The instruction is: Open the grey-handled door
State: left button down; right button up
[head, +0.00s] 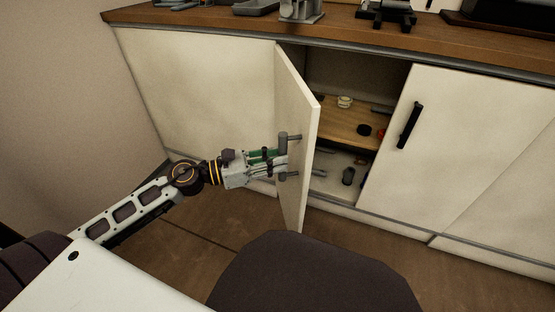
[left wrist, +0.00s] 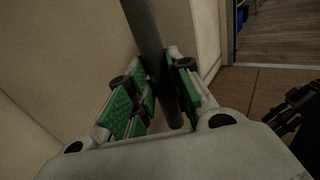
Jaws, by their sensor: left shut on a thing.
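The grey-handled door (head: 303,105) stands swung out from the cabinet in the head view, part open. Its grey bar handle (head: 283,150) is on the door's outer face, near its free edge. My left gripper (head: 281,160) is at this handle, with its fingers around it. In the left wrist view the grey bar (left wrist: 150,45) runs between the green finger pads of my left gripper (left wrist: 163,100), which is shut on it. The fingers hide part of the bar. My right gripper is not seen in the head view.
Behind the door, the cabinet's wooden shelf (head: 338,118) holds several small items. A closed door with a black handle (head: 409,125) is to the right. The wooden countertop (head: 230,21) above carries several objects. Brown floor (head: 180,245) lies in front.

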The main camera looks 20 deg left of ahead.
pick_arm(q)
jog(key=s+a, duration=0.2)
jog(key=a, duration=0.6)
jog(key=shift+s+a, duration=0.2)
jog(key=shift+s, duration=0.1)
dwell(0.4)
jog(key=c, duration=1.2)
grip_release()
jog(key=shift+d, duration=0.1)
jog(key=shift+s, duration=0.15)
jog(key=v, duration=1.2)
